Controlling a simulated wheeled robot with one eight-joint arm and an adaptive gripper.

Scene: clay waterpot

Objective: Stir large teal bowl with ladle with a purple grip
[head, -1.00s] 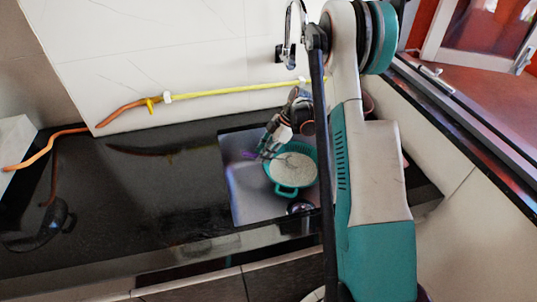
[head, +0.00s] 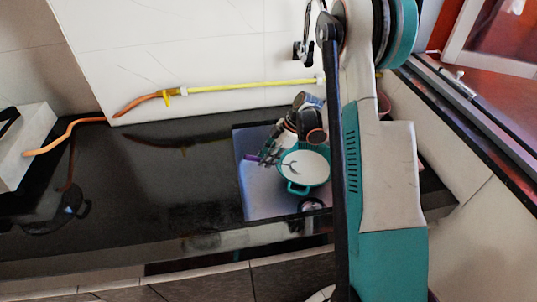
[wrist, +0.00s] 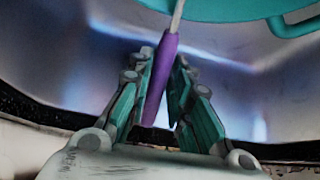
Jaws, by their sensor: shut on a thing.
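The large teal bowl (head: 306,170) stands in the sink, with pale contents in it. Its near handle and wall show at the top of the wrist view (wrist: 215,10). The ladle's purple grip (wrist: 162,75) lies between the teal fingers of my gripper (wrist: 160,67), which is shut on it. In the head view my gripper (head: 270,152) is at the left rim of the bowl. The ladle's thin shaft runs from the grip toward the bowl, and its dark end shows over the pale contents. Whether it touches the bottom is hidden.
The steel sink (head: 258,195) has free room left of and in front of the bowl. Black counter (head: 150,190) stretches left. A yellow and orange hose (head: 240,86) runs along the wall. A tap (head: 308,45) is on the wall. A white box (head: 32,140) stands far left.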

